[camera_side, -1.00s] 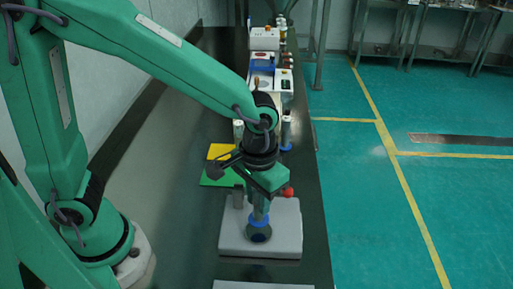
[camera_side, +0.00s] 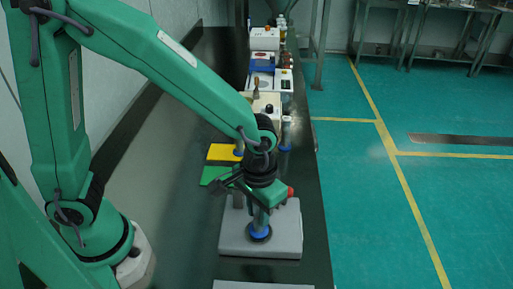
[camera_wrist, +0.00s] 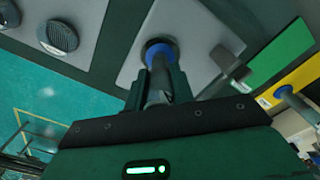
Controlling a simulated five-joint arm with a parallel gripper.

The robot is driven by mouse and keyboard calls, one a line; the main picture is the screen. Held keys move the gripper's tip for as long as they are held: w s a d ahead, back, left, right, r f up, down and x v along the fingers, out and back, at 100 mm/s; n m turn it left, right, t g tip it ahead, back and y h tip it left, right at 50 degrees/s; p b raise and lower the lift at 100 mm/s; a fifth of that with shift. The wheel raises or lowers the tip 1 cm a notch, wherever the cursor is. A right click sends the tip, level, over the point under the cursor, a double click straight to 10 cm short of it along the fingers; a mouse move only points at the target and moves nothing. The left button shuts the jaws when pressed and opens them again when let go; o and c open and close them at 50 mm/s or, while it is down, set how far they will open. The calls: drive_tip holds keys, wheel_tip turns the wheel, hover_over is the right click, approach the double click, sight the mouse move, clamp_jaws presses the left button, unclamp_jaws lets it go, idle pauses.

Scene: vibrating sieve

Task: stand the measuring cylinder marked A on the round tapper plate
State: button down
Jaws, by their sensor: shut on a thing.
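My gripper (camera_side: 259,201) is shut on a clear measuring cylinder with a blue foot (camera_side: 260,231), upright over the grey tapper block (camera_side: 285,225). No letter is readable on it. The dark round tapper plate (camera_side: 260,239) shows as a rim just under the foot; I cannot tell whether they touch. In the wrist view the blue foot (camera_wrist: 159,50) lies beyond my jaws (camera_wrist: 160,84) and hides the plate. A second blue-footed cylinder (camera_side: 286,137) stands farther back on the right, and another foot (camera_side: 238,152) shows by the yellow mat.
A short grey post (camera_wrist: 226,62) rises from the block beside the held cylinder. Yellow (camera_side: 222,152) and green (camera_side: 214,175) mats lie behind left. A white device with a dark knob (camera_side: 268,107) stands behind. Two round discs (camera_wrist: 57,36) lie in the wrist view's upper left.

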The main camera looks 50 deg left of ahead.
drive_tip(key=c, duration=1.2)
unclamp_jaws()
drive_tip(key=shift+f, duration=0.1)
wheel_tip(320, 180, up, 12)
drive_tip(key=shift+r, duration=0.2)
drive_tip(key=shift+s+a+r+t, duration=0.65)
drive_tip(key=shift+s+a+t, duration=0.4)
drive_tip(key=shift+a, duration=1.9)
drive_tip(key=shift+s+a+r+t, duration=0.7)
drive_tip(key=shift+s+a, duration=0.4)
drive_tip(key=shift+a, duration=1.85)
drive_tip(key=shift+s+a+r+t, duration=0.55)
drive_tip(key=shift+s+a+t, duration=0.55)
drive_tip(key=shift+a, duration=1.85)
